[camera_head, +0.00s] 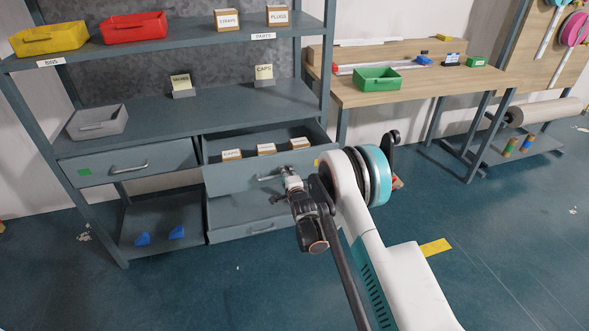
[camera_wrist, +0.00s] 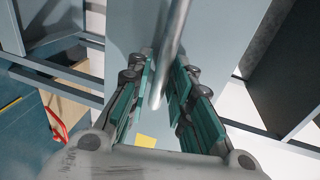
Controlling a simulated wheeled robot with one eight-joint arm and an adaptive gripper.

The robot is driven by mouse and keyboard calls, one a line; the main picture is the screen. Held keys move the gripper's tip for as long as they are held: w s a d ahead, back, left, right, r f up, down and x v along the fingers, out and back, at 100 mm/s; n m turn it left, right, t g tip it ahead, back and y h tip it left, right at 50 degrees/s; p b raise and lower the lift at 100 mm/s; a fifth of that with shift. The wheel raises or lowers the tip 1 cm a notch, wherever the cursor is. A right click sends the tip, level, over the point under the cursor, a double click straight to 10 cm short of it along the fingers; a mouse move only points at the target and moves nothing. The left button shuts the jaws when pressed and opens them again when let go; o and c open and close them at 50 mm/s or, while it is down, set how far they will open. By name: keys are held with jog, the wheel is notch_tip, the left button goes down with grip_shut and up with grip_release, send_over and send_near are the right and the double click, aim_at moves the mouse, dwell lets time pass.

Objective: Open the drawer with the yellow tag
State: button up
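The drawer with the yellow tag (camera_head: 237,180) is the upper right drawer of the grey shelf unit. It stands pulled out, with several small labelled boxes inside. Its yellow tag (camera_head: 316,162) is at the right end of the front, and also shows in the wrist view (camera_wrist: 145,141). My gripper (camera_head: 287,175) is at the drawer's bar handle (camera_head: 269,178). In the wrist view, the handle (camera_wrist: 173,45) runs between the two fingers of my gripper (camera_wrist: 165,70). Gaps show beside the bar, and the fingers look open around it. Contact at the fingertips is hard to tell.
A closed drawer with a green tag (camera_head: 84,172) is to the left. Another drawer (camera_head: 250,229) lies below the open one. A wooden workbench (camera_head: 420,85) stands to the right. Blue floor (camera_head: 500,235) is mostly clear in front, with a yellow floor mark (camera_head: 435,247).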

jog(key=shift+d, duration=0.3)
